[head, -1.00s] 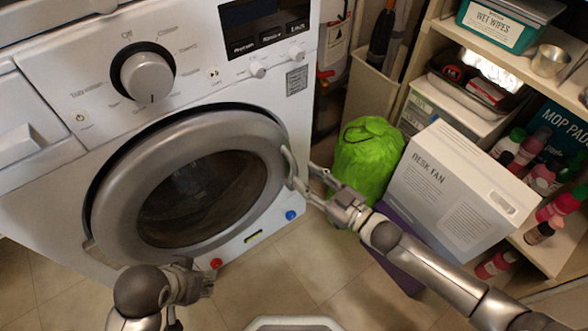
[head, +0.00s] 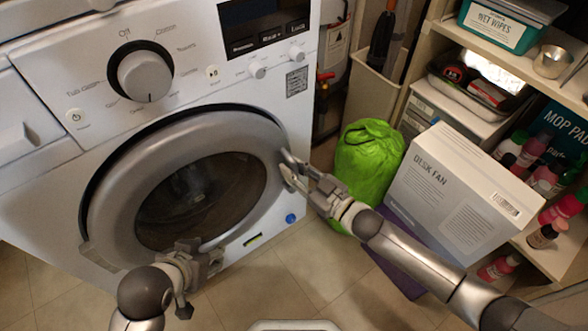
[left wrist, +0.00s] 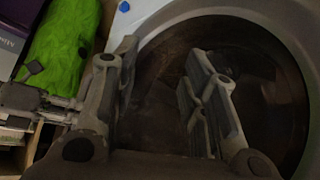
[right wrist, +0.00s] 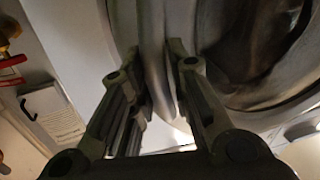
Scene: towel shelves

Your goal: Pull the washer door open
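The white washer (head: 60,160) has a round grey door (head: 120,175) with a dark glass centre (head: 205,195). The door looks shut or nearly so; I cannot tell if it is slightly ajar. My right gripper (head: 290,172) is at the door's right edge. In the right wrist view my right gripper (right wrist: 160,70) has a finger on each side of the grey rim (right wrist: 153,35), closed on it. My left gripper (head: 207,262) is in front of the door's lower rim. In the left wrist view my left gripper (left wrist: 160,65) is open and empty, facing the door glass.
A green bag (head: 367,155) and a white desk fan box (head: 455,195) stand right of the washer, close to my right arm. A shelf unit (head: 455,55) with bottles is at the far right. Tiled floor (head: 300,275) is clear in front.

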